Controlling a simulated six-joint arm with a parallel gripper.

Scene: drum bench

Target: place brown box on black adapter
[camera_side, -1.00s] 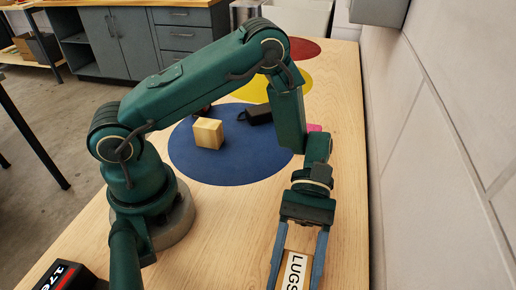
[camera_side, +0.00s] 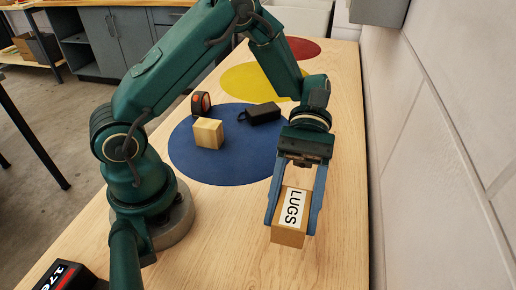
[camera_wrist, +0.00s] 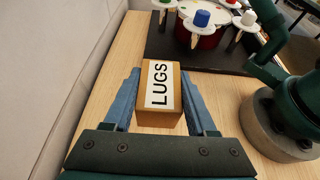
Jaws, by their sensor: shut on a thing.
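The brown box (camera_side: 287,234) with a white "LUGS" label is held between the blue fingers of my gripper (camera_side: 292,215), above the bare wood on the right side of the bench in the side view. In the wrist view the box (camera_wrist: 160,120) sits between the fingertips of my gripper (camera_wrist: 160,100), label facing the camera. The black adapter (camera_side: 261,113) lies on the blue round mat (camera_side: 235,170), farther back than my gripper and apart from it.
A light wooden block (camera_side: 208,133) and a dark tape measure-like item (camera_side: 201,104) stand on the blue mat left of the adapter. Yellow (camera_side: 262,82) and red (camera_side: 303,48) mats lie behind. A wall (camera_side: 450,130) borders the right. The wrist view shows a red drum (camera_wrist: 200,38) on a black board (camera_wrist: 165,45).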

